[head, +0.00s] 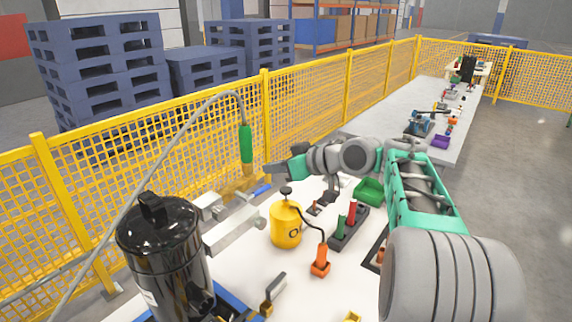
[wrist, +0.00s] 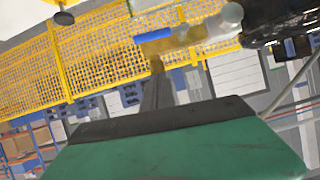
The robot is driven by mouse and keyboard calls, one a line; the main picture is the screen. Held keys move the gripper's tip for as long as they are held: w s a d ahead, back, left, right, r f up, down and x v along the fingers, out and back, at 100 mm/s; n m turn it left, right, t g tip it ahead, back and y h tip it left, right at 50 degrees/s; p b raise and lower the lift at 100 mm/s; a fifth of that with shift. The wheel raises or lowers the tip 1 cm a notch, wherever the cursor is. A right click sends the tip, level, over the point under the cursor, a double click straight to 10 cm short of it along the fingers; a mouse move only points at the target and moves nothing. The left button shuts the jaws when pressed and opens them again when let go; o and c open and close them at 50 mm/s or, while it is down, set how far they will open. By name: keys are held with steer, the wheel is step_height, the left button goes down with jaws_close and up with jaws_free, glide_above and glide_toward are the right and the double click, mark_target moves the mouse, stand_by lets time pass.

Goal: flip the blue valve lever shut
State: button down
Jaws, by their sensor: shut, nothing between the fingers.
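The blue valve lever (head: 263,190) is a small blue handle beside a brass-coloured fitting (head: 238,187) near the fence side of the white table. In the wrist view the blue lever (wrist: 153,35) lies across the picture, just beyond the fingertips, with the brass fitting to its right. My gripper (head: 270,168) is shut and empty, its dark fingers pointing left, a little above the lever in the picture. In the wrist view its fingers (wrist: 157,72) point up toward the lever, with a gap seeming to remain between them. The exact distance is unclear.
A green-gripped hose end (head: 246,145) hangs close to my fingertips. A black tank (head: 163,250) stands front left, with a grey block (head: 233,225) behind it. A yellow can (head: 286,225) and an orange-based tool (head: 320,262) stand below my arm. A yellow mesh fence (head: 190,135) runs behind.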

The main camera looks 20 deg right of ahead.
steer(key=f, duration=0.1)
steer(key=w+a+f, duration=0.1)
steer(key=f, duration=0.1)
steer(key=f+p, duration=0.1)
steer(key=f, duration=0.1)
steer(key=shift+w+a+f, duration=0.1)
steer(key=shift+w+a, duration=0.1)
steer(key=shift+a, duration=0.1)
